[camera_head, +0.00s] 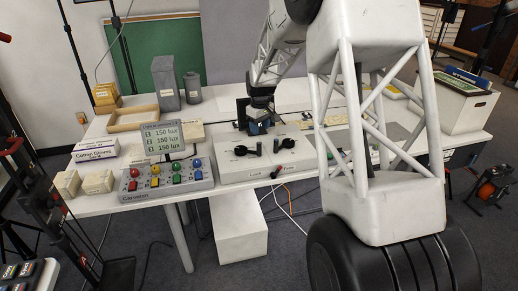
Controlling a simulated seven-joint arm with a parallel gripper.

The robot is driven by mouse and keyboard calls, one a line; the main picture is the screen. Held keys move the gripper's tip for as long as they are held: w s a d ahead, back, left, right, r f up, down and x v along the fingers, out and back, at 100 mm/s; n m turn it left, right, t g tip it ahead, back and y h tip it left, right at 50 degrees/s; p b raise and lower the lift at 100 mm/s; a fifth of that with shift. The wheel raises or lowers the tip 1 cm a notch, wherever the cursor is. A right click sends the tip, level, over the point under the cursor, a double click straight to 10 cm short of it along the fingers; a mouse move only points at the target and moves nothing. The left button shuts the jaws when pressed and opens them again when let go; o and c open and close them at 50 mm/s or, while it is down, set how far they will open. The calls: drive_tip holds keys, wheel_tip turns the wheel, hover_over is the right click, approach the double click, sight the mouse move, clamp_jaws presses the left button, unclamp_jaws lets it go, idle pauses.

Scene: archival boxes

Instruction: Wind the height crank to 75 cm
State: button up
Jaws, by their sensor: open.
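A small dark crank-like handle with a red part (277,172) shows at the front of a white panel box (245,174) on the table; I take it for the height crank, but it is too small to be sure. No height reading in cm is legible. My gripper (260,124) is open, above and behind the panel box, apart from the handle. Its fingertips are small and dark, and I cannot make out anything between them. Two black levers or knobs (240,150) (289,146) sit on top of the panel box.
A console with coloured buttons (170,182) and a display reading 150 lux (163,138) stands left of the panel box. Small boxes (98,182) lie further left. A white carton (468,108) stands at right. My arm hides much of the table's right half.

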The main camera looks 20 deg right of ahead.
hover_over(259, 143)
drive_tip(key=shift+n, duration=0.4)
wheel_tip(259, 143, down, 7)
drive_tip(key=shift+f, duration=0.1)
drive_tip(key=shift+f, duration=3.8)
clamp_jaws()
